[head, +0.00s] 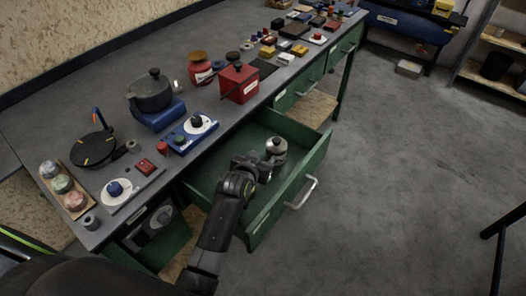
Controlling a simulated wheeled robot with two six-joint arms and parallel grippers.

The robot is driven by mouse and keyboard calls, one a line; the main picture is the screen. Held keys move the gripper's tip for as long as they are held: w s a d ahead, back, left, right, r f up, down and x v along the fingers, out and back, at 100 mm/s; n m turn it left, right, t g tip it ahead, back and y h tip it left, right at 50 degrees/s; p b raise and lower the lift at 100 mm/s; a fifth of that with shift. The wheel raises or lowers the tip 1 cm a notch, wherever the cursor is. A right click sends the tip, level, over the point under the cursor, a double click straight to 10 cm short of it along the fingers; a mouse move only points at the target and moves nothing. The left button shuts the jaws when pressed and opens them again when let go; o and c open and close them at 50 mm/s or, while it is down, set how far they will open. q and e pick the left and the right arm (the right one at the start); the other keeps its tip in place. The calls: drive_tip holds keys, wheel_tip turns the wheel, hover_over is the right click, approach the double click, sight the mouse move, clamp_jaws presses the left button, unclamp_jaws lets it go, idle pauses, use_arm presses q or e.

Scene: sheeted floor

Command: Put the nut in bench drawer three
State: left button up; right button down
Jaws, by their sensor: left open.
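A green bench drawer (262,222) is pulled out from the grey workbench, with a metal handle on its front. My left gripper (266,162) reaches over this drawer from below and is open. A small grey, round, metallic object with a knob-like top (277,147) is at the gripper's fingertips, over or in the drawer; I cannot tell whether it touches the fingers or is the nut. Small grey ring-like pieces lie on the bench, one near the front left corner (91,222) and one by the black round plate (133,146). My right gripper is not in view.
The bench top (228,128) holds a dark pot (151,91) on a blue base, a red box (239,83), a red canister (200,70) and several small parts. Another green drawer (299,88) is farther along. The floor at right is mostly clear.

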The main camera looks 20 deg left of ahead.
use_arm(q)
drive_tip(key=p+v, duration=0.7)
drive_tip(key=v, duration=0.2)
idle(0.5)
